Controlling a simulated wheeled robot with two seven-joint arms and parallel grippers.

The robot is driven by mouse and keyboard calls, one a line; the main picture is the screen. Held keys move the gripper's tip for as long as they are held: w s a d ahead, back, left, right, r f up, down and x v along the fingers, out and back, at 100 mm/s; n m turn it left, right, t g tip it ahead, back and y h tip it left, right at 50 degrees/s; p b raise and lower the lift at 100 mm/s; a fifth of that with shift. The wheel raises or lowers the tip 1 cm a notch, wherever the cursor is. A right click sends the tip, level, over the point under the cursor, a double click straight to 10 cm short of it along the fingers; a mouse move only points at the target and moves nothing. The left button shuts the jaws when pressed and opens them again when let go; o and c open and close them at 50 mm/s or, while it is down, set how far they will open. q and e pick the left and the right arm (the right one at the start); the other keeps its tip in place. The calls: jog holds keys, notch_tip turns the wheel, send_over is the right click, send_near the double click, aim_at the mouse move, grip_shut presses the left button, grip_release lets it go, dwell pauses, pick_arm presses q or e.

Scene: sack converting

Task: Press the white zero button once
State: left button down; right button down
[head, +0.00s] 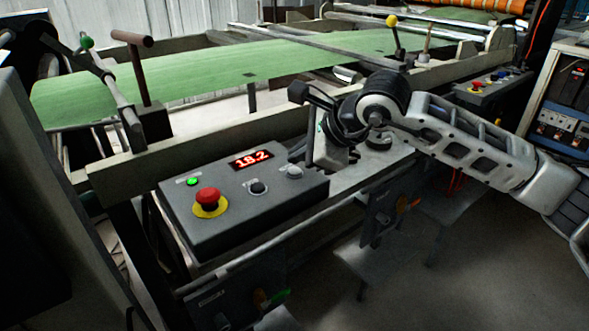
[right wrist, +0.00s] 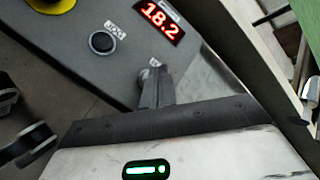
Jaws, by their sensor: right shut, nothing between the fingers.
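The white button (head: 294,172) sits on the right part of the sloped grey control box (head: 245,222), right of a black button (head: 257,188). My right gripper (head: 309,160) is shut and empty, with its fingertips close to the white button on its right. In the right wrist view the shut fingertips (right wrist: 154,78) largely cover the white button's place, with only a pale bit showing past them. I cannot tell whether they touch it. The red display (head: 250,159) reads 18.2; it also shows in the right wrist view (right wrist: 162,20). My left gripper is not in view.
A red mushroom button (head: 208,198) on a yellow ring and a lit green lamp (head: 193,181) are on the box's left. A beige machine rail (head: 215,150) runs behind the box, with green sheet (head: 190,72) beyond. A brown-handled lever (head: 138,65) stands at the rail's left.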

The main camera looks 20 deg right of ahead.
aim_at(300, 172)
dwell(0.8)
jog(key=shift+f+b, duration=0.4)
jog(key=shift+b, duration=0.25)
jog(key=shift+f+b, duration=0.5)
jog(key=shift+b, duration=0.05)
dwell(0.5)
jog(key=shift+r, duration=0.15)
jog(key=shift+r+p, duration=0.4)
jog(key=shift+r, duration=0.35)
jog(key=shift+r, duration=0.1)
jog(key=shift+r+p, duration=1.45)
jog(key=shift+r, duration=1)
